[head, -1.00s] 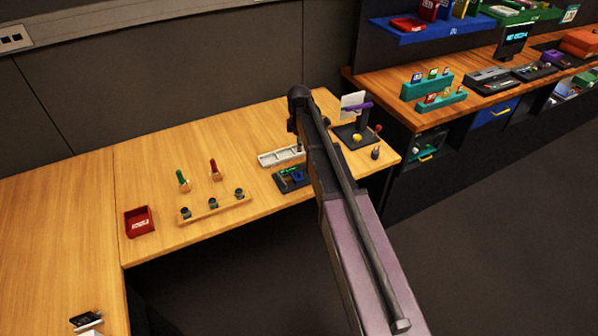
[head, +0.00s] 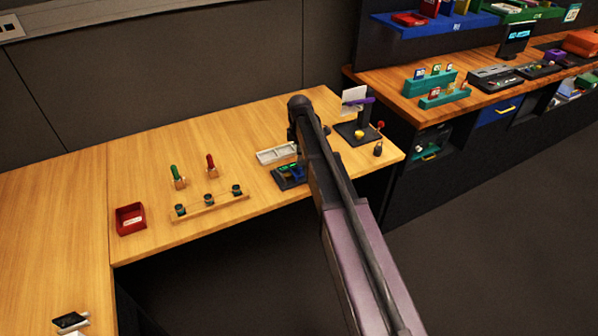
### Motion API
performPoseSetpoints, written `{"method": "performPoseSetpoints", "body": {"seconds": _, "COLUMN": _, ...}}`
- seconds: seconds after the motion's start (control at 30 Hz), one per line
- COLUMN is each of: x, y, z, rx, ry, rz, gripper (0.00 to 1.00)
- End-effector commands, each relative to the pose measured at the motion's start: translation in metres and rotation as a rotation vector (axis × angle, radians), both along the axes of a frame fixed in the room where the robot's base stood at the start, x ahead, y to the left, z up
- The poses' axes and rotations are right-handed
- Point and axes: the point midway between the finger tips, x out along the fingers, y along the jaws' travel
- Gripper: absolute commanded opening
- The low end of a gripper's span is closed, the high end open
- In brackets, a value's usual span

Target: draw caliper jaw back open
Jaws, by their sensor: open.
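I cannot make out a caliper or its jaw for certain. A small dark panel (head: 287,180) with blue and green parts lies near the front edge of the wooden bench, its right side hidden behind my arm. My arm rises from the lower right across the middle of the view. My gripper does not show.
A pale tray (head: 277,154) lies behind the dark panel. To the left are a wooden rack (head: 209,205), red and green handled tools, and a red bin (head: 131,219). A second bench (head: 400,105) with shelves stands at right. Bench wood (head: 130,165) at left is bare.

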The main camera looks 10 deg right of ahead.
Motion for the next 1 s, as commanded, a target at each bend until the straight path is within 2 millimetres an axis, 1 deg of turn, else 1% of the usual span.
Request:
{"method": "performPoseSetpoints", "body": {"seconds": 0.03, "x": 0.000, "y": 0.000, "z": -0.008, "rx": 0.000, "ry": 0.000, "rz": 0.000, "gripper": 0.45}}
{"method": "performPoseSetpoints", "body": {"seconds": 0.6, "x": 0.000, "y": 0.000, "z": -0.052, "rx": 0.000, "ry": 0.000, "rz": 0.000, "gripper": 0.45}}
{"method": "performPoseSetpoints", "body": {"seconds": 0.8, "x": 0.000, "y": 0.000, "z": -0.063, "rx": 0.000, "ry": 0.000, "rz": 0.000, "gripper": 0.45}}
{"method": "performPoseSetpoints", "body": {"seconds": 1.0, "x": 0.000, "y": 0.000, "z": -0.068, "rx": 0.000, "ry": 0.000, "rz": 0.000, "gripper": 0.45}}
